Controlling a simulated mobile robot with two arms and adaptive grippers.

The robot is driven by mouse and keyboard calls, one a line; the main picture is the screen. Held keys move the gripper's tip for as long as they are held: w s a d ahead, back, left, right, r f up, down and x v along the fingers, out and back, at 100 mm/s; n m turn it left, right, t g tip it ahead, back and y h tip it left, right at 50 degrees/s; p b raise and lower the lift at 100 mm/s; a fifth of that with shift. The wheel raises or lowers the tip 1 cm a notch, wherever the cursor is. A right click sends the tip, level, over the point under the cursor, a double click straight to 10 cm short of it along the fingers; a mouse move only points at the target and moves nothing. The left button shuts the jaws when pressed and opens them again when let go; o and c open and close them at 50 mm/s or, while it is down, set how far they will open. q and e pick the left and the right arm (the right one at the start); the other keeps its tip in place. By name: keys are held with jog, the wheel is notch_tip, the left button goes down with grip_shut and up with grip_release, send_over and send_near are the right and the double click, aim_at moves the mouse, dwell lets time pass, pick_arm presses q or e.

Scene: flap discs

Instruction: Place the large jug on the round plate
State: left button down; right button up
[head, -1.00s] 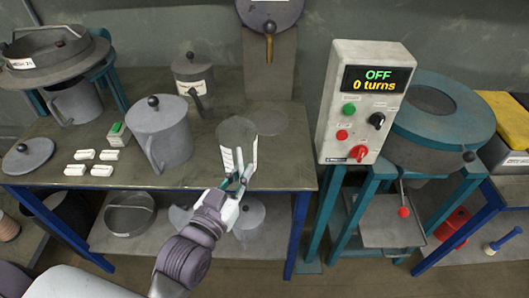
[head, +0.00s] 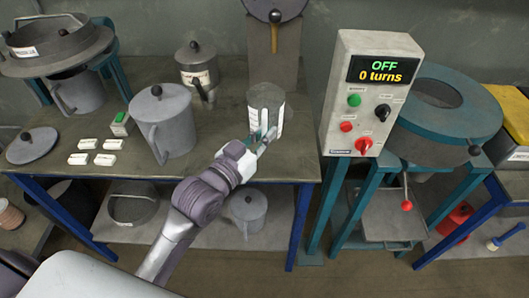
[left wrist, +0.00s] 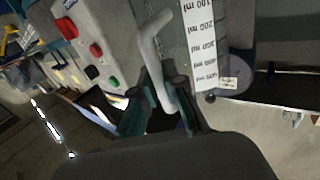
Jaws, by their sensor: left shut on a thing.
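The large jug (head: 266,102) is a grey, see-through vessel with a white scale strip. It is upright at the right part of the workbench, in front of the post with the lever. My left gripper (head: 262,138) is shut on its handle, on the near side. The left wrist view shows the handle (left wrist: 158,50) between the fingers (left wrist: 165,110), and the scale marked in ml on the jug's wall (left wrist: 205,45). The round plate is hidden behind the jug in the head view. I cannot tell whether the jug touches it. My right gripper is not in view.
A tall lidded pot (head: 163,122) stands left of my arm, and a smaller labelled pot (head: 197,68) behind it. A control box (head: 368,95) reading OFF, 0 turns stands to the right. The bench (head: 225,135) is bare between pot and jug.

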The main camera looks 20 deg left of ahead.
pick_arm(q)
notch_tip(320, 180, down, 2)
notch_tip(320, 180, down, 4)
jog(key=shift+f, duration=0.2)
jog(key=shift+f, duration=0.1)
jog(key=shift+f, duration=0.1)
jog(key=c, duration=1.2)
grip_release()
jog(key=shift+c, duration=0.2)
